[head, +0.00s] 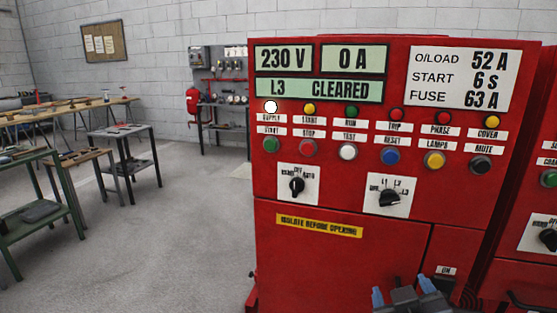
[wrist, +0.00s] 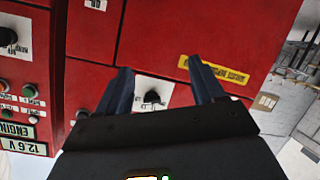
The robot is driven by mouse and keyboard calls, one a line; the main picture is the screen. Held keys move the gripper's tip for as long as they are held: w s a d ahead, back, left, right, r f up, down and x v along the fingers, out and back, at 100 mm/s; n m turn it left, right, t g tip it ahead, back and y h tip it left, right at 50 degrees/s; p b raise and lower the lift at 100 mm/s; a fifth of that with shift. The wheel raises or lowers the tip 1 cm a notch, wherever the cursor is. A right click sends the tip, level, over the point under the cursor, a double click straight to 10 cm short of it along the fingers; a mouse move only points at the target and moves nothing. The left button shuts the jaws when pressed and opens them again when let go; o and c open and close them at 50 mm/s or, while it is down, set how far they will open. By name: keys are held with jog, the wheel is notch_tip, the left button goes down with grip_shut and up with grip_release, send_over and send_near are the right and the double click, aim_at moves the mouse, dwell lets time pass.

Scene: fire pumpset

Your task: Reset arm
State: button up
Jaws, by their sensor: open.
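My gripper (head: 402,291) shows at the bottom edge of the head view, in front of the lower part of the red pump control panel (head: 300,265). In the wrist view its two blue fingers (wrist: 160,66) are spread apart with nothing held between them. A black selector knob on a white plate (wrist: 152,97) appears in the gap between the fingers, beyond them. The wrist picture is upside down. Most of my arm is out of the head view.
The panel display (head: 318,90) reads "L3 CLEARED", with 230 V and 0 A above. Buttons and two selectors (head: 297,186) (head: 390,197) sit below. Another red cabinet (head: 535,200) stands at right. Workbenches (head: 120,131) are at left. The floor (head: 190,220) between is clear.

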jog(key=s+f+y, duration=0.1)
jog(key=s+f, duration=0.2)
jog(key=s, duration=0.3)
jog(key=s+d+f+n+y, duration=0.1)
jog(key=s+f+y, duration=0.1)
jog(key=s+f, duration=0.35)
jog(key=s+f+y, duration=0.1)
jog(key=s+f, duration=0.1)
jog(key=s, duration=0.6)
jog(key=s+r+m, duration=0.1)
jog(key=s+r, duration=0.2)
jog(key=s, duration=0.6)
jog(key=s+r+m+t, duration=0.1)
jog(key=s+r+m, duration=0.1)
jog(key=s, duration=0.7)
jog(key=shift+d+r, duration=0.25)
jog(key=shift+r, duration=0.15)
